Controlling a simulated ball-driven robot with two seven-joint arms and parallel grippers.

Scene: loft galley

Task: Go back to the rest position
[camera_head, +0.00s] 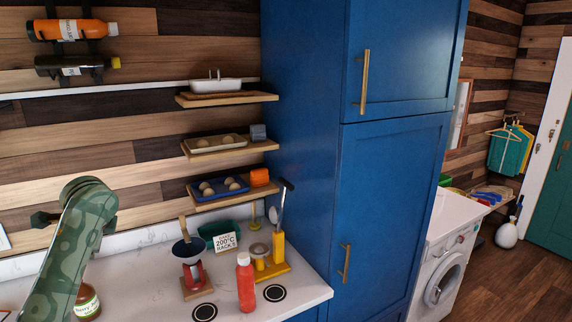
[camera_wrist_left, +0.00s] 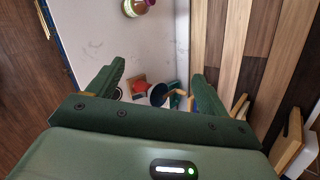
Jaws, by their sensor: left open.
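My left arm (camera_head: 72,250), green, comes in at the left of the head view, in front of the wood-clad wall and over the white counter. Its gripper cannot be made out there. In the left wrist view my left gripper (camera_wrist_left: 160,70) has its two green fingers spread wide apart with nothing between them. Beyond the fingers lie the counter and several small items on it. My right arm and right gripper are in neither view.
The white counter (camera_head: 140,270) holds a red scale with a dark bowl (camera_head: 188,250), a red bottle (camera_head: 245,282), a yellow stand (camera_head: 278,250) and a jar (camera_head: 88,302). Wooden shelves (camera_head: 230,97) jut from the wall. A tall blue cabinet (camera_head: 310,130) stands right of them.

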